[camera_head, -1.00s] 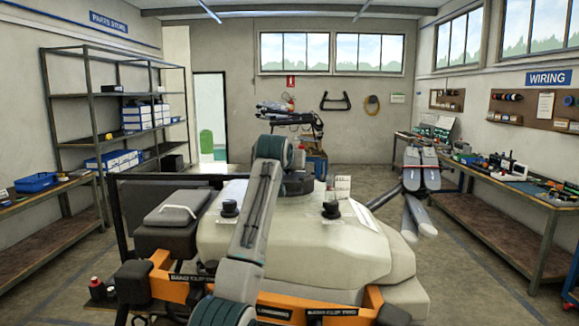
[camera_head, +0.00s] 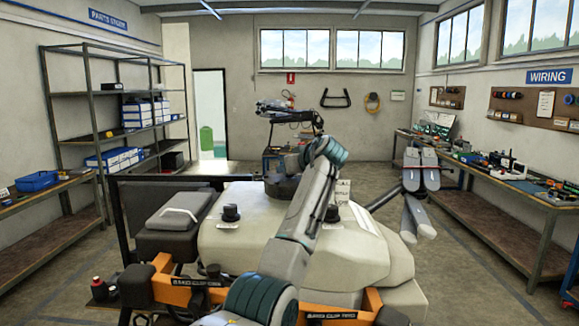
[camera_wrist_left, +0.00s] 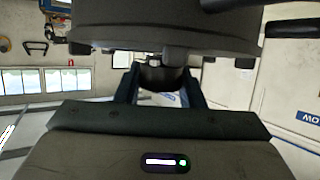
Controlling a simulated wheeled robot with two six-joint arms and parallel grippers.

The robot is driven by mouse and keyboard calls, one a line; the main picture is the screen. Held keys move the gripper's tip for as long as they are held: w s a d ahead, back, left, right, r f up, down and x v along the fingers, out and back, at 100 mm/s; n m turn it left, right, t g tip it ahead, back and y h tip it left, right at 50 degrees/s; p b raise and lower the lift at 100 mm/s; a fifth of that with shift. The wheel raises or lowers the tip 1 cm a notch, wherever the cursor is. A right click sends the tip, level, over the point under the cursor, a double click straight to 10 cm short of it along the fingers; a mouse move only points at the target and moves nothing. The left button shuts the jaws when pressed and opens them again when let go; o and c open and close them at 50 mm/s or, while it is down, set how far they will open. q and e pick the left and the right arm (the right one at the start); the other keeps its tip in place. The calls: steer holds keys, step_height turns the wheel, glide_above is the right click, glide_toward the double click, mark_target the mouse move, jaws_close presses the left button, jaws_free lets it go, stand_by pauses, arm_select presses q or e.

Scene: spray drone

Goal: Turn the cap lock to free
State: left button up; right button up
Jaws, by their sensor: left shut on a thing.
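The large dark round cap (camera_wrist_left: 165,35) fills the top of the left wrist view. My left gripper (camera_wrist_left: 163,90) is shut on a dark lock piece (camera_wrist_left: 165,75) at the cap's edge, with one finger on each side. In the head view, the dark cap (camera_head: 281,187) shows at the back of the cream drone tank (camera_head: 290,250), just left of my left arm's upper joint. My arm hides part of it, and the fingertips do not show there. I cannot read any lock marking. My right gripper is in neither view.
Two small black knobs, a left one (camera_head: 231,213) and a right one (camera_head: 332,213), stand on the tank. An orange frame (camera_head: 185,292) runs along the front. Folded grey arms (camera_head: 420,180) stand at the right. A wiring bench (camera_head: 500,180) lines the right wall.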

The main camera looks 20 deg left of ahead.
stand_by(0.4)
arm_select(q)
steer(key=o, duration=1)
steer(key=shift+s+d+r+b, duration=0.1)
steer(key=shift+s+d+b, duration=0.35)
steer(key=shift+b, duration=0.2)
steer(key=b+v, duration=0.5)
steer(key=v, duration=0.4)
steer(key=shift+d+r, duration=0.3)
steer(key=shift+d, duration=0.05)
